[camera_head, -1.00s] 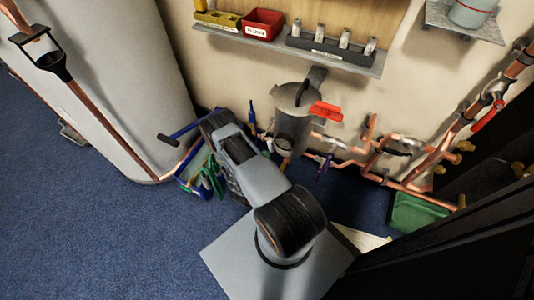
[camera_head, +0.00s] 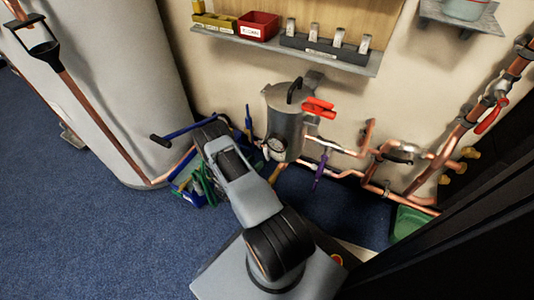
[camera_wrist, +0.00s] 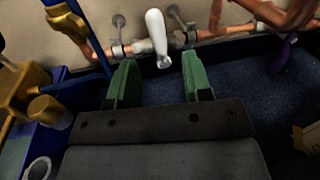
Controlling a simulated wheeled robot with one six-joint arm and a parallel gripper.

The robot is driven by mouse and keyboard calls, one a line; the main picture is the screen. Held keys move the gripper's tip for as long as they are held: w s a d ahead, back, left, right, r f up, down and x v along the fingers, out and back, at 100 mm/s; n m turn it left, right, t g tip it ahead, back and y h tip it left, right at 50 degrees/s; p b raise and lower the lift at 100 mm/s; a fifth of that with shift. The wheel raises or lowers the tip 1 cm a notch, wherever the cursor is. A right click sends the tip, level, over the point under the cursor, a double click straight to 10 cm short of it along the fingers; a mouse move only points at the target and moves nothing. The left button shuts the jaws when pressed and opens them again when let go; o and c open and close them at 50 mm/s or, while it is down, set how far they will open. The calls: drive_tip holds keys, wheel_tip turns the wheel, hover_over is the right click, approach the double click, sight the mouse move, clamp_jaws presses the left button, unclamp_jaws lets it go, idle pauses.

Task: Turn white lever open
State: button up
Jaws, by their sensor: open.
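The white lever (camera_wrist: 156,34) shows in the wrist view at the top middle, on a valve in the copper pipe run along the wall. Its wide rounded end is at the top and it narrows downward to a metal end. My gripper (camera_wrist: 160,76) is open and empty, with one green finger on each side. The lever lines up with the gap between the fingers, just past their tips, and no contact shows. In the head view my arm reaches toward the wall left of the grey canister (camera_head: 287,122); my gripper and the white lever cannot be made out there.
Copper pipes (camera_wrist: 226,33) run behind the fingers. A blue toolbox with yellow items (camera_wrist: 40,105) is close on the left, with a blue upright handle (camera_wrist: 100,45) nearby. A red lever (camera_head: 319,107) is on the canister. A purple lever (camera_head: 320,172) sits to the right. Blue carpet lies left.

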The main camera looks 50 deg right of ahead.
sight(266, 154)
drive_tip(key=d+b, duration=0.1)
drive_tip(key=d, duration=0.5)
drive_tip(key=d+b, duration=0.1)
drive_tip(key=d, duration=0.2)
drive_tip(key=shift+w+d+b, duration=0.15)
drive_tip(key=shift+w+b, duration=0.1)
drive_tip(key=shift+b, duration=0.05)
clamp_jaws()
